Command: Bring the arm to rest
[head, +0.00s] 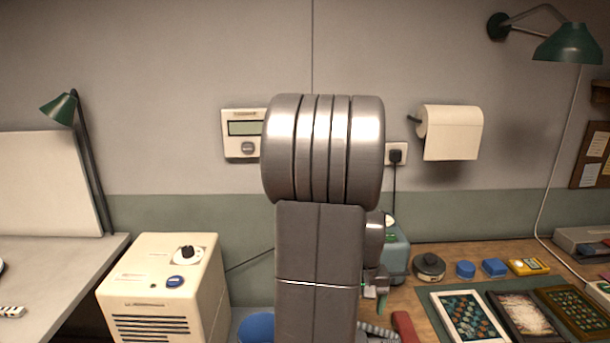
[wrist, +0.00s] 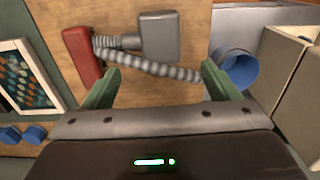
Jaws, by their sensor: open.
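My arm stands upright in the middle of the head view and hides part of the wall and bench behind it. My gripper (wrist: 160,88) shows in the wrist view with its two green fingers wide apart. Nothing is between the fingers. I cannot tell how high the fingers are above the hose. In the head view the gripper is mostly hidden behind the arm.
A cream box with a knob (head: 160,290) stands left of my arm. A blue bin (wrist: 236,70) is beside the bench edge. Framed boards (head: 470,316), blue pieces (head: 466,269) and a yellow meter (head: 528,267) lie on the right. A paper roll (head: 452,133) hangs on the wall.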

